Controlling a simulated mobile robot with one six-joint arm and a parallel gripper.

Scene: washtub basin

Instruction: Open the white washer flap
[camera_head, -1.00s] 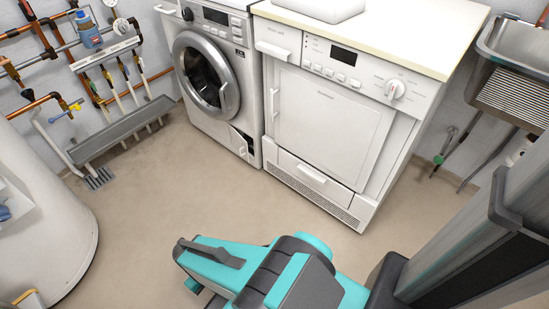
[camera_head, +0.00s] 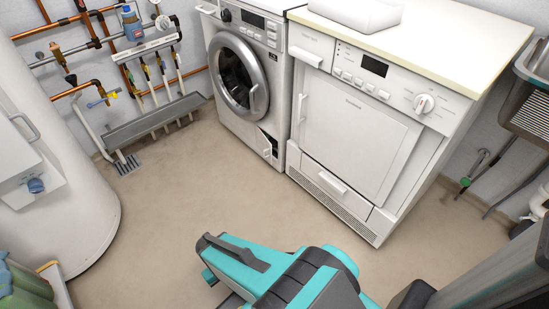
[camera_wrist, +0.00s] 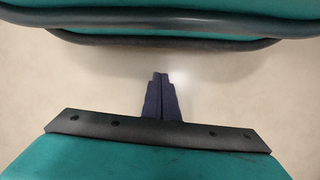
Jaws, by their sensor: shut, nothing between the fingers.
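The white washer (camera_head: 222,108) with a round glass door stands against the wall in the head view. Its small flap (camera_head: 265,143) at the lower right of its front looks tilted ajar, with a dark gap beside it. My gripper (camera_wrist: 161,78) shows in the wrist view with its two dark fingers together and nothing between them, over bare beige floor. In the head view the teal arm is at the bottom, apart from the washer, and the fingers are hidden.
A white dryer (camera_head: 352,135) stands right of the washer under a pale worktop (camera_head: 455,40). A white tank (camera_head: 75,200) is at the left. A grey drain trough (camera_head: 155,120) and copper pipes run along the back wall. The floor (camera_head: 190,200) before the washer is clear.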

